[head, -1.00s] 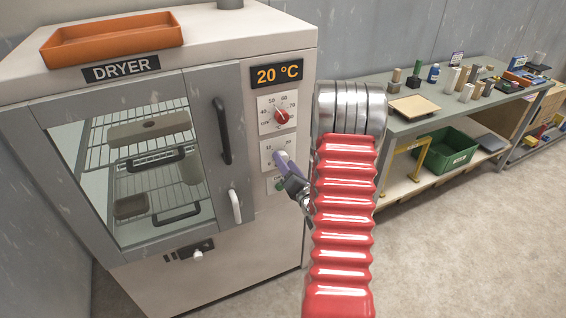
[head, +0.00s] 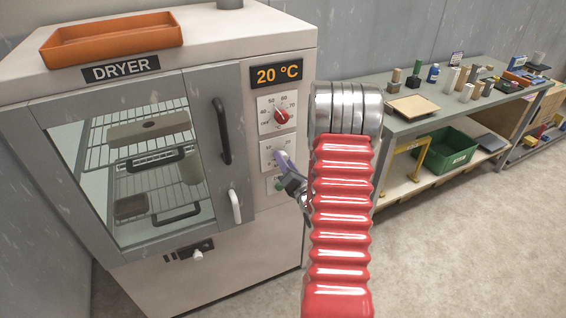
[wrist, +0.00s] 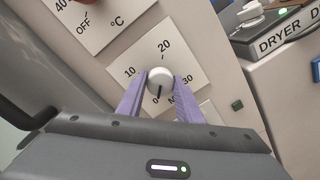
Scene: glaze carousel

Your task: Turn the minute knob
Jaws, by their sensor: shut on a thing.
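The minute knob (wrist: 160,79) is a round light-grey knob with a dark pointer line, on a white dial plate (wrist: 178,58) marked 10, 20 and 30. In the wrist view the line points down, close to the 0 mark. My gripper (wrist: 160,88) has its two purple fingers shut on the knob, one on each side. In the head view my gripper (head: 283,160) is at the lower dial on the dryer front, and the knob is hidden behind it. The dryer (head: 262,225) stands at the left.
Above is the temperature dial with a red knob (head: 282,117), under a 20 °C display (head: 277,73). The dryer door has a dark handle (head: 222,131) and a white lever (head: 235,206) close by. A workbench (head: 400,122) stands at the right.

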